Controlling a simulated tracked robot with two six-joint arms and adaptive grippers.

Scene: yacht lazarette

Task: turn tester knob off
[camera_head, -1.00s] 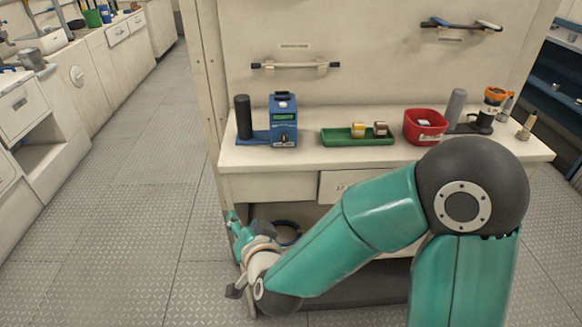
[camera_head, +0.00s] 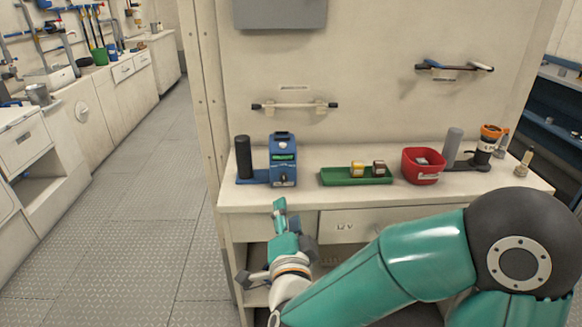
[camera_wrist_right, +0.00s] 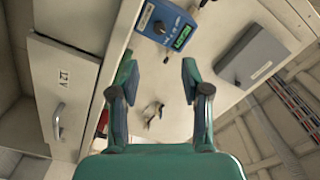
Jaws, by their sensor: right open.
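The tester (camera_head: 283,158) is a blue box with a green display, standing on the left part of the bench. A small knob (camera_head: 284,179) is on its lower front; its setting is too small to read. The tester also shows at the top of the right wrist view (camera_wrist_right: 176,20), with its dark knob (camera_wrist_right: 159,28) facing the camera. My right gripper (camera_head: 281,212) is in front of the bench edge, below the tester and apart from it. In the wrist view its two fingers (camera_wrist_right: 160,75) are spread and empty. My left gripper is not in view.
A black cylinder (camera_head: 243,157) stands just left of the tester. A green tray (camera_head: 345,179) with two small boxes and a red bin (camera_head: 421,177) are to the right. A drawer marked 12 V (camera_head: 360,224) is below the bench top. A wall rail (camera_head: 295,106) is behind.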

